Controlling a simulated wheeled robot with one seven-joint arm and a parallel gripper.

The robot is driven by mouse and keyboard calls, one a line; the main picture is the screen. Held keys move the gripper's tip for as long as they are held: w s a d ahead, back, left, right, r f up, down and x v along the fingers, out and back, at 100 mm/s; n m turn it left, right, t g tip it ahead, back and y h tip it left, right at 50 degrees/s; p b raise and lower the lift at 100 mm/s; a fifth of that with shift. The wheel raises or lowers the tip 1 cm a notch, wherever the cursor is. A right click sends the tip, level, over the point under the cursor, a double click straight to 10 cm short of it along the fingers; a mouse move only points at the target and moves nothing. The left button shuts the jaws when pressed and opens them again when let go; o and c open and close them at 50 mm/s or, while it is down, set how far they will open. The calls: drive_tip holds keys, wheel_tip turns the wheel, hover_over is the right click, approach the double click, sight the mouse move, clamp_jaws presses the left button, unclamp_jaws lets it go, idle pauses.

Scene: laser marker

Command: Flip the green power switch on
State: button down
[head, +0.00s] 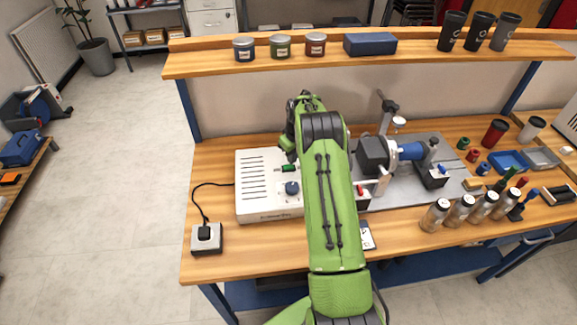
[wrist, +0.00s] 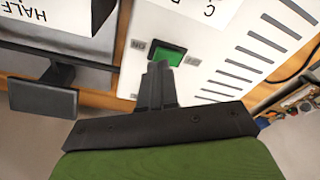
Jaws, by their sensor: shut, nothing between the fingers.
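The green power switch (wrist: 170,50) is a green rocker in a dark frame on the white control box (head: 262,208). In the head view the switch (head: 289,168) shows just beside my gripper. My gripper (wrist: 158,68) is shut and empty. In the wrist view its fingertips overlap the lower left edge of the switch; I cannot tell whether they touch it. Small labels sit on both sides of the switch, too blurred to read surely. In the head view my gripper (head: 288,146) is partly hidden behind my green arm.
A dark blue knob (head: 292,188) sits below the switch. My arm covers the box's right side. The marking machine (head: 375,153) with a blue part stands to the right. A power outlet block (head: 206,238) with a plugged cable lies at left.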

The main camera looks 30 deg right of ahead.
drive_tip(key=shift+f+b, duration=0.65)
drive_tip(key=shift+f, duration=0.25)
idle(0.8)
wheel_tip(320, 180, up, 7)
drive_tip(key=p, duration=0.4)
drive_tip(key=shift+r, duration=0.1)
idle(0.4)
